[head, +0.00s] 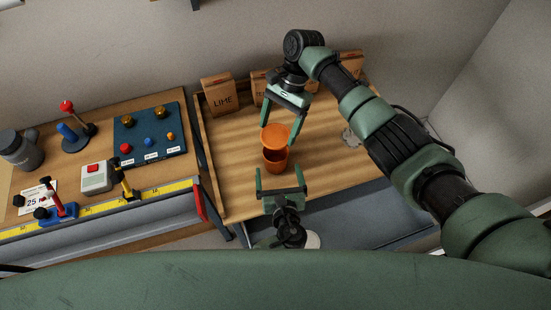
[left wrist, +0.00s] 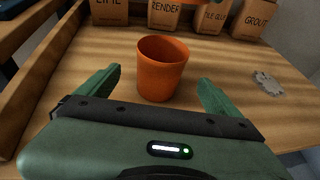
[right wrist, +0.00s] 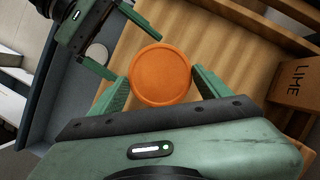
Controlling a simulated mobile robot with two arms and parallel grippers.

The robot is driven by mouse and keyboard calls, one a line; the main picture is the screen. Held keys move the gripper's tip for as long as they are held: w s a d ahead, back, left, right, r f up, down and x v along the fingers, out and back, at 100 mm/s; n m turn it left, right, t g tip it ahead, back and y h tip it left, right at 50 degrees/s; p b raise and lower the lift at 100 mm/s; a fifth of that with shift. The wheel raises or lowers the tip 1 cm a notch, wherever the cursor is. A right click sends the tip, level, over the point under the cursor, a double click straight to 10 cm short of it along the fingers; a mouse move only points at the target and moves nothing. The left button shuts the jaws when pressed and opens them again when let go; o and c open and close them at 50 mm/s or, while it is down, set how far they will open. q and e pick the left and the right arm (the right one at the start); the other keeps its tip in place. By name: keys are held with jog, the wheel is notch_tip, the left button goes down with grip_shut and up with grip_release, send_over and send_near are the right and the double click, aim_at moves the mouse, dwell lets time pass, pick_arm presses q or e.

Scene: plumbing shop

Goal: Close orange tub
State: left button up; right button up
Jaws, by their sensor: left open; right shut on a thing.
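The orange tub (head: 275,160) stands upright and uncovered on the wooden table; in the left wrist view the tub (left wrist: 162,68) shows its open rim and hollow inside. The round orange lid (head: 274,134) is held above and behind the tub, apart from it. My right gripper (head: 279,128) is shut on the lid, which shows face-on in the right wrist view (right wrist: 160,75). My left gripper (head: 281,182) is open and empty in front of the tub, its fingers (left wrist: 160,85) spread to either side of it without touching.
Cardboard boxes marked LIME (head: 219,97), RENDER (left wrist: 164,14), TILE GLUE (left wrist: 213,17) and GROUT (left wrist: 257,23) line the table's back. A grey flat piece (left wrist: 267,83) lies at right. The wood around the tub is clear. A bench with a blue panel (head: 150,137) stands at left.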

aim_at(276, 157)
pick_arm(q)
jog(key=x, duration=0.8)
grip_shut()
pick_arm(e)
jog(key=shift+s+f, duration=0.1)
jog(key=shift+f, duration=2.35)
jog(key=shift+f, duration=0.1)
jog(key=shift+f, duration=0.8)
jog(key=shift+f, duration=0.65)
jog(key=o, duration=1.3)
